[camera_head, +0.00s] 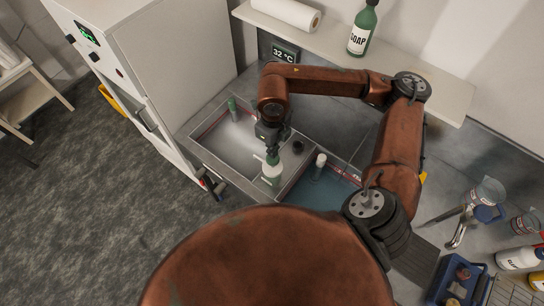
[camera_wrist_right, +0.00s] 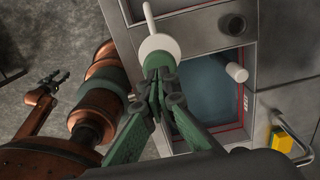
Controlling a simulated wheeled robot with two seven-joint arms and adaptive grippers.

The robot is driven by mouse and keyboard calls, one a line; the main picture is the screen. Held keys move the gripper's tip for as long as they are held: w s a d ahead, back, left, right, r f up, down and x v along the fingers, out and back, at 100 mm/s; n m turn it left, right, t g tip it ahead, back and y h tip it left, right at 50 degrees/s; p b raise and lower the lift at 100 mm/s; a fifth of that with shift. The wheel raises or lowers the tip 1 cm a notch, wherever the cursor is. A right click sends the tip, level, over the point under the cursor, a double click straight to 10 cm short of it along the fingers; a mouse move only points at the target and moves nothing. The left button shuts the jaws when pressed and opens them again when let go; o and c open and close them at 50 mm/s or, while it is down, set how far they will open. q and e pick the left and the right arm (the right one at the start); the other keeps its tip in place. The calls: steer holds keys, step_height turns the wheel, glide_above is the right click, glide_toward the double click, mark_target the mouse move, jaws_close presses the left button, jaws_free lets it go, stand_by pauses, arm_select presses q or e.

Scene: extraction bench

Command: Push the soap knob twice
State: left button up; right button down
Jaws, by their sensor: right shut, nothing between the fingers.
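The white soap knob (camera_wrist_right: 158,47), round with a thin spout, shows just beyond the fingertips in the right wrist view. In the head view, its white top (camera_head: 271,176) is on the strip between the two basins, partly covered by the gripper. My right gripper (camera_head: 272,157) points down over it, with its green fingers (camera_wrist_right: 158,72) shut and empty. The fingertips overlap the knob's near edge in the wrist view; I cannot tell whether they touch it. My left gripper (camera_wrist_right: 48,88) shows small at the left of the wrist view; its jaw state is unclear.
A black round knob (camera_head: 298,147) and a white cylinder (camera_head: 319,160) stand near the right basin (camera_head: 318,191). A green bottle (camera_head: 232,109) is by the left basin. A SOAP bottle (camera_head: 362,32) stands on the shelf (camera_head: 425,72). Glassware and tools crowd the right.

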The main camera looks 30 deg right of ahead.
step_height(320, 180, up, 6)
steer(key=shift+p, duration=1.1)
